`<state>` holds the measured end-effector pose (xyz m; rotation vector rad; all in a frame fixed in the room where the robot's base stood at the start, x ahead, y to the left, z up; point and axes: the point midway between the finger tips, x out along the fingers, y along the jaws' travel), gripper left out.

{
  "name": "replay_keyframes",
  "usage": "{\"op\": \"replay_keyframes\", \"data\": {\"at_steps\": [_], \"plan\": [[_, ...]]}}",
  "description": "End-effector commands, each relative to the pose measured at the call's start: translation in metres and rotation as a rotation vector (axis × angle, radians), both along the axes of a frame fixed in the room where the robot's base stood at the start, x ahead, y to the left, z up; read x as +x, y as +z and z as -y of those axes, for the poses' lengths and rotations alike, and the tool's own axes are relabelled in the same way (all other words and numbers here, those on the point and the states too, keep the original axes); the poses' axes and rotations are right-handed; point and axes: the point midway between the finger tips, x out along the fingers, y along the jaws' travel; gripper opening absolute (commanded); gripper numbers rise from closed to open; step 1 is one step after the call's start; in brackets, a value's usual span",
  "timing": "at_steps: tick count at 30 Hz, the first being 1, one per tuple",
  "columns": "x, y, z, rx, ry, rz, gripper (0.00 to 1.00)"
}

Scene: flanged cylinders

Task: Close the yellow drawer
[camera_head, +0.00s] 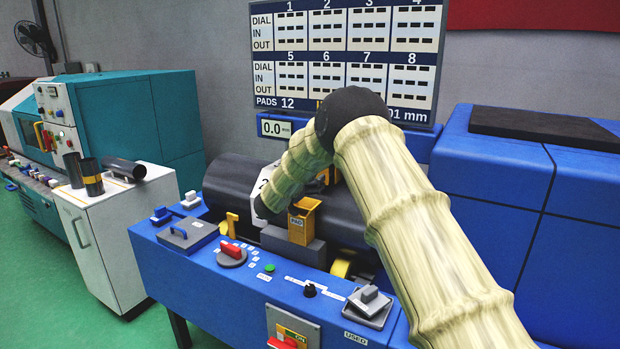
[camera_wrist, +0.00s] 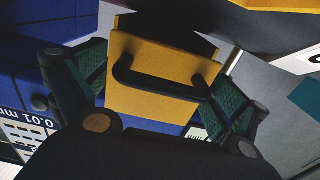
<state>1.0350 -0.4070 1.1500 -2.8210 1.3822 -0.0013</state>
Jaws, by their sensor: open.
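The yellow drawer shows in the wrist view as a yellow front panel (camera_wrist: 150,101) with a black bar handle (camera_wrist: 165,84). My gripper (camera_wrist: 160,73) is open, with one green-padded finger on each side of the panel and the handle between them. I cannot tell whether either finger touches the panel. Dark shadow lies behind the panel's upper edge, so how far the drawer stands out is unclear. In the head view my arm covers this area, and I cannot make out the drawer front or my fingers there.
A large dark cylinder (camera_head: 236,182) lies on the blue bench (camera_head: 190,272). A yellow box marked PAD (camera_head: 303,222) stands in front of it. Knobs and a red-handled switch (camera_head: 231,250) line the bench front. A white cabinet (camera_head: 112,235) with dark cylinders stands at left.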

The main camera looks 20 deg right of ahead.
Motion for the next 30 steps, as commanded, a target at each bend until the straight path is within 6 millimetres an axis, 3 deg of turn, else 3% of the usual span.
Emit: {"op": "replay_keyframes", "data": {"at_steps": [6,15,28,30], "plan": [[-0.025,-0.003,-0.037,0.001,0.008,-0.006,1.00],[-0.051,0.000,-0.069,0.000,0.004,-0.001,1.00],[-0.057,0.000,-0.076,0.001,0.003,0.001,1.00],[-0.057,0.000,-0.076,0.000,0.003,0.000,0.91]]}}
